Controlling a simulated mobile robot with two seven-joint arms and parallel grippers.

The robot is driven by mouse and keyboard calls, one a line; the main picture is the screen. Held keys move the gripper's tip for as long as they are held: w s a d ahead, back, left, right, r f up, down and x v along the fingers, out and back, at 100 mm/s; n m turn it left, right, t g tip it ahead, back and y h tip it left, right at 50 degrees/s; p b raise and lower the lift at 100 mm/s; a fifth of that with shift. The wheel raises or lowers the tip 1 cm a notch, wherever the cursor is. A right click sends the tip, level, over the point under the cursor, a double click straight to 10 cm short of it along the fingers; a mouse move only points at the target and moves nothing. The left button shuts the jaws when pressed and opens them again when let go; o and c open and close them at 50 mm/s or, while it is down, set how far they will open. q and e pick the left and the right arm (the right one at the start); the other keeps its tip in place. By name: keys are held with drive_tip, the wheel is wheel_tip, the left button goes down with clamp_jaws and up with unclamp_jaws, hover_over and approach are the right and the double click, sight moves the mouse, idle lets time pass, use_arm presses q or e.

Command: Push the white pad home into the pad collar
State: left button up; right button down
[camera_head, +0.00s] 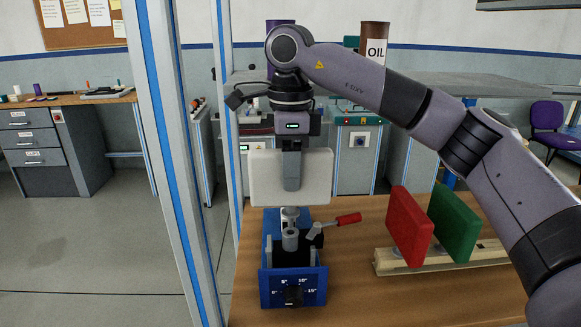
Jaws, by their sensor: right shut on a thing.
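The white pad (263,178) is a pale block with rounded corners, upright and face-on to me. My right gripper (291,172) is shut on it from above, with a grey finger down the middle of its near face. The pad is directly above the blue fixture (293,283) on the wooden table. A grey cylindrical fitting (290,238), perhaps the pad collar, stands on the fixture under the pad. A small metal stub shows just below the pad; I cannot tell if it sits in the collar. My left gripper is not in view.
A lever with a red handle (349,219) sticks out right from the fixture. A red pad (409,226) and a green pad (454,222) stand in a wooden rack (388,262) at right. A blue-striped grey post (172,150) rises on the left. The table front right is clear.

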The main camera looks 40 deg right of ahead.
drive_tip(key=shift+r, duration=0.1)
drive_tip(key=shift+f+b, duration=1.05)
drive_tip(key=shift+f, duration=1.05)
drive_tip(key=c, duration=0.6)
unclamp_jaws()
drive_tip(key=shift+c, duration=0.2)
drive_tip(key=shift+r+p, duration=0.65)
drive_tip(key=shift+r, duration=2.95)
drive_tip(key=shift+s, duration=0.1)
